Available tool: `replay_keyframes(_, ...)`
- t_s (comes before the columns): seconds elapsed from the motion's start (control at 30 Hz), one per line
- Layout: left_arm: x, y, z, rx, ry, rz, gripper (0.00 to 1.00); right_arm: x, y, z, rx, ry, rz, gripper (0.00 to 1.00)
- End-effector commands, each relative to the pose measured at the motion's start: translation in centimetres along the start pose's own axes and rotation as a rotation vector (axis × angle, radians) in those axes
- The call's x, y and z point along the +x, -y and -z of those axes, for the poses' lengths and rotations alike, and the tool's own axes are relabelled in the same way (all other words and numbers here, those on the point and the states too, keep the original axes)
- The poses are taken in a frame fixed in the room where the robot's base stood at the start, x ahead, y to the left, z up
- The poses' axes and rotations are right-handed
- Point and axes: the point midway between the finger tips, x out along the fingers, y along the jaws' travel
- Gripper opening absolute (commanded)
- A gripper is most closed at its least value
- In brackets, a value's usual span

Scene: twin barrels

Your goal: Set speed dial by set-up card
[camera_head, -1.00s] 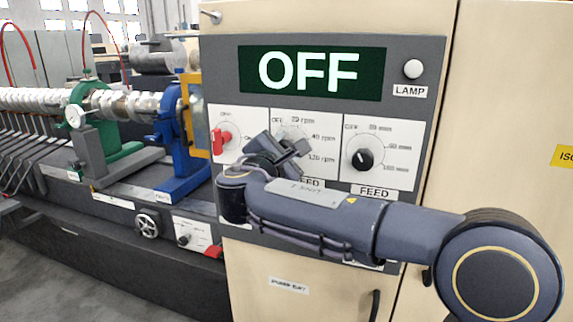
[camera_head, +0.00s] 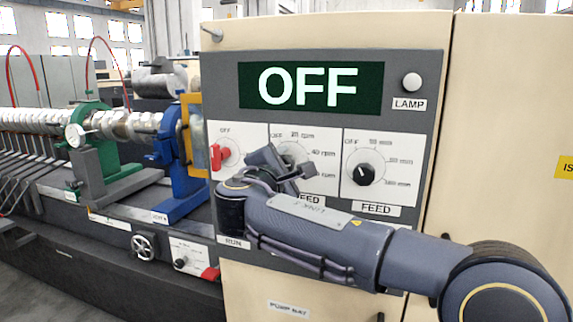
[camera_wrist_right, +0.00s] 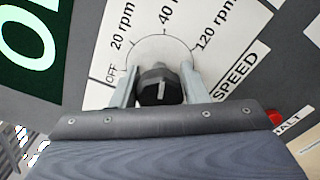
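The speed dial is a black knob (camera_wrist_right: 157,87) with a white pointer line, seen in the right wrist view. Its pointer aims toward the 40 rpm mark, between 20 rpm and 120 rpm on the white scale plate (camera_wrist_right: 163,50). My right gripper (camera_wrist_right: 160,82) has one finger on each side of the knob, spread apart; contact is hard to judge. In the head view my right gripper (camera_head: 288,168) covers part of the dial's plate (camera_head: 290,131). The display (camera_head: 311,87) reads OFF. I cannot make out a set-up card. My left gripper is out of view.
A feed dial (camera_head: 363,175) sits right of the speed dial, its pointer toward OFF. A red switch (camera_head: 218,157) sits to the left. A lamp button (camera_head: 412,83) is at top right. A machine with blue and green supports (camera_head: 179,180) stands left of the cabinet.

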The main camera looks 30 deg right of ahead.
Motion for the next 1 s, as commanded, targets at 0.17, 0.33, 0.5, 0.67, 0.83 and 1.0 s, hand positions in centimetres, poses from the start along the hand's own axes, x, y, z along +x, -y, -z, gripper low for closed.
replay_keyframes(0.17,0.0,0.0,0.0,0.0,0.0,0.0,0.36,0.0,0.0,0.0,-0.001,0.0,0.0,0.59)
replay_keyframes(0.33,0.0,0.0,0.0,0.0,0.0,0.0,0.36,0.0,0.0,0.0,-0.001,0.0,-0.001,0.59)
replay_keyframes(0.5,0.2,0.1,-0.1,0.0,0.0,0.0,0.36,-0.8,0.0,0.1,0.0,-0.002,-0.003,0.59)
replay_keyframes(0.67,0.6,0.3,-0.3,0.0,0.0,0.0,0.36,-3.5,0.0,0.1,0.001,-0.003,-0.004,0.59)
replay_keyframes(0.83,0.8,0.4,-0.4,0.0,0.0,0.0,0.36,-6.2,0.0,0.1,0.0,-0.003,-0.003,0.59)
replay_keyframes(1.0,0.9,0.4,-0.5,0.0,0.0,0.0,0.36,-7.6,0.0,0.0,0.0,0.0,-0.001,0.59)
